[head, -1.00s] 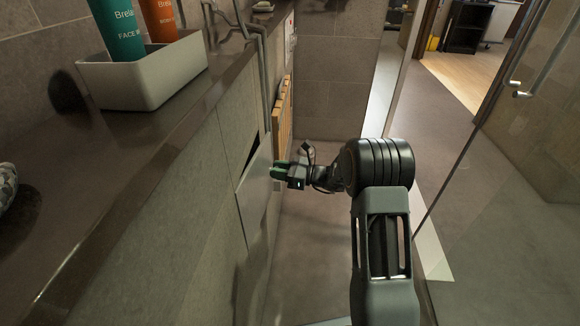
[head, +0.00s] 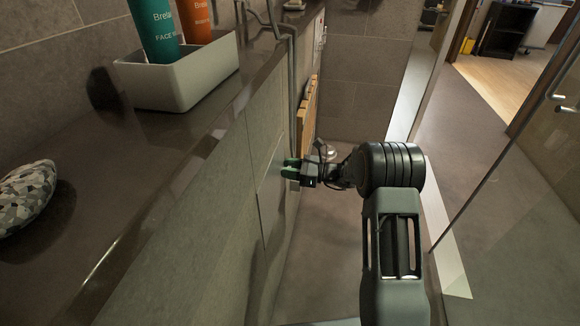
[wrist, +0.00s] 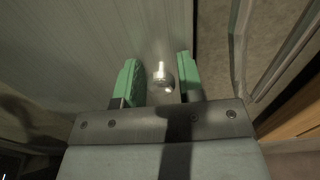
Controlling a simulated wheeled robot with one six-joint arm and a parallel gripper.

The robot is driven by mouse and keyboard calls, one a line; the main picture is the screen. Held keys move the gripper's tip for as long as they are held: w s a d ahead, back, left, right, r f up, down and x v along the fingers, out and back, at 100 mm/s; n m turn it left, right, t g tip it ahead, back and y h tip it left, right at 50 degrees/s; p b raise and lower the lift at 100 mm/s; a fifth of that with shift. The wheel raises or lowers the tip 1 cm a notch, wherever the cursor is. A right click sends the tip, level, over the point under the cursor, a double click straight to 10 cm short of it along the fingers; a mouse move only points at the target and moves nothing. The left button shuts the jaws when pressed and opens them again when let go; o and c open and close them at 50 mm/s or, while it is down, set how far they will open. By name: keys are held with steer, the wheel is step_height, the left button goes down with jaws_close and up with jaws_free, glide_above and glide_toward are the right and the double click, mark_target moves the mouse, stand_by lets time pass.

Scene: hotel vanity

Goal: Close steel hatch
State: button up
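The steel hatch (head: 270,198) is a flat metal panel in the tiled side of the vanity, left of my gripper in the head view. It looks flush or nearly flush with the tiles. In the wrist view the hatch (wrist: 85,45) fills the upper left, with a small shiny knob (wrist: 162,78) near its right edge. My gripper (wrist: 160,82) has green fingers, held apart, one on each side of the knob. In the head view my gripper (head: 291,168) is right at the hatch face. Whether the fingers touch the knob or panel cannot be told.
A stone counter (head: 190,140) runs above the hatch, bearing a white tray (head: 185,85) with two bottles. A patterned stone-like object (head: 27,198) lies at left. A wooden slatted item (head: 308,103) and metal pipes stand beyond the hatch. A glass panel (head: 510,160) is at right.

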steer(key=shift+o, duration=1)
steer(key=shift+d, duration=0.15)
steer(key=shift+d, duration=0.1)
steer(key=p+v, duration=0.2)
steer(key=v, duration=1.1)
steer(key=shift+d+p, duration=0.35)
steer(key=shift+s, duration=0.1)
